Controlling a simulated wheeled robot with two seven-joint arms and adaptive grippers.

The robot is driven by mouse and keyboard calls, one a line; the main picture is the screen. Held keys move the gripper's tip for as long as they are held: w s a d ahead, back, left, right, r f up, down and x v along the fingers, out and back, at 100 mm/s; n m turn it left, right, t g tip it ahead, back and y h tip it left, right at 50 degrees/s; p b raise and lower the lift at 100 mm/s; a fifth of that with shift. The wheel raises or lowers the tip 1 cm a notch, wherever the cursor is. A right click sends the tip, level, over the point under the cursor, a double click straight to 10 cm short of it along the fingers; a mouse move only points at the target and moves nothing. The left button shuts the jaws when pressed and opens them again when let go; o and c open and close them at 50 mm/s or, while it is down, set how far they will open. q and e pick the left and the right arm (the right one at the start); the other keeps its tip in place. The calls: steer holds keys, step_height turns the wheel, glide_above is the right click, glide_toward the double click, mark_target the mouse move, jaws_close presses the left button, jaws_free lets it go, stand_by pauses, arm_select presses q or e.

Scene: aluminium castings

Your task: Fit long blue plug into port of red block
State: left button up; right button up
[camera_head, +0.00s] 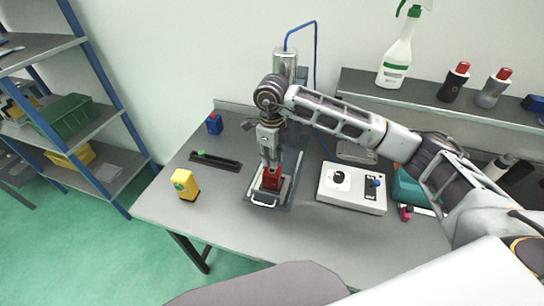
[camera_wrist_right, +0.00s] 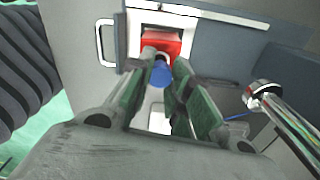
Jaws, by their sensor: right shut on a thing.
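The red block (camera_head: 271,179) sits on the metal plate of the press-like station in the middle of the table. In the right wrist view, the red block (camera_wrist_right: 168,42) lies just beyond my fingertips. My right gripper (camera_head: 270,158) points down over the block. It is shut on the blue plug (camera_wrist_right: 161,73), whose round blue end shows between the green-padded fingers. The port and the plug's far end are hidden, so I cannot tell whether the plug is in the port. My left gripper is not in view.
The station's cylinder (camera_head: 285,64) rises close behind my gripper.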

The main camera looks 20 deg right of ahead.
steer(key=shift+b, duration=0.75)
stand_by(2.4)
steer(key=shift+f+b, duration=1.05)
steer(key=shift+f, duration=0.25)
stand_by(0.6)
steer(key=o, duration=0.7)
steer(key=shift+r, duration=0.1)
steer(key=shift+r, duration=5.95)
